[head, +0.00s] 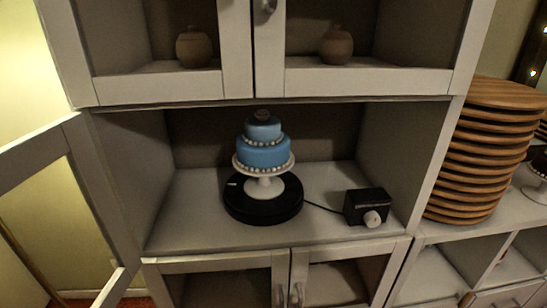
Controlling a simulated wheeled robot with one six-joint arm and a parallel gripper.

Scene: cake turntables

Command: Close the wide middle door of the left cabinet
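The white cabinet (150,249) fills the middle of the head view. Its wide middle door (45,147) stands open, swung out to the left from the cabinet's left side. The door has a white frame around a see-through panel, and its left part runs out of the picture. The middle compartment (190,233) is fully exposed. My gripper is not in view.
In the compartment, a blue tiered cake (264,154) on a white stand sits on a black turntable (262,208), wired to a black control box (365,206). Upper doors (238,60) and lower doors (297,278) are shut. Stacked wooden boards (475,150) stand right.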

